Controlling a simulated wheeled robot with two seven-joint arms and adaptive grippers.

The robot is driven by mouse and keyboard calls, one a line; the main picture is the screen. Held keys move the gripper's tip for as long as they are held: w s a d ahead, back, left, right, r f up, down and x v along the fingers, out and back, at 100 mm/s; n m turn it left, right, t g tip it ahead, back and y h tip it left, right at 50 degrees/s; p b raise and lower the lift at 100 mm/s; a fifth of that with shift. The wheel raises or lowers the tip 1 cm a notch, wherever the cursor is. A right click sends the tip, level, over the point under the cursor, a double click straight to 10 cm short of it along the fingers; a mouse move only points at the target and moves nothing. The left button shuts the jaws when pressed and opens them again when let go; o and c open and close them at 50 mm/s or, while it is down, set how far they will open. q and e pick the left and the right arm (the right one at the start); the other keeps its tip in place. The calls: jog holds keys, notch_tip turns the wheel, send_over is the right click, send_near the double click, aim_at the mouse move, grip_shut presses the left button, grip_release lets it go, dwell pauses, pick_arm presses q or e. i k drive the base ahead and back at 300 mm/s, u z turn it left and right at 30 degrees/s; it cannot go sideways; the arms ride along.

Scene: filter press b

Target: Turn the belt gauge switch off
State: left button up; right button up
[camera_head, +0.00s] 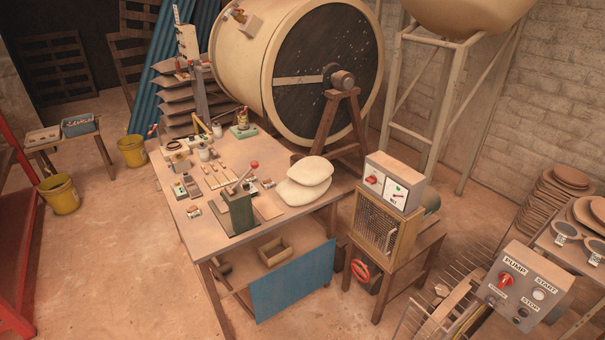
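A grey box (407,168) stands on top of a wire-mesh guard, right of the wooden worktable. Its front has a red rotary switch (372,180) on the left and a white gauge face (396,193) with a small green spot on the right. This looks like the belt gauge box, but its label is too small to read surely. The exact setting of the red switch is too small to tell. Nothing touches the box. Neither of my grippers is in view.
A second grey control box (524,285), marked PUMP, START and STOP, with its own red knob, is at lower right. The worktable (225,255) holds a green lever press and white sacks. A large drum (290,60) stands behind. Open floor lies at lower left.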

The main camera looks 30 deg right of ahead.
aim_at(372, 180)
jog(key=u, duration=0.35)
jog(key=i, duration=1.35)
jog(key=z, duration=0.55)
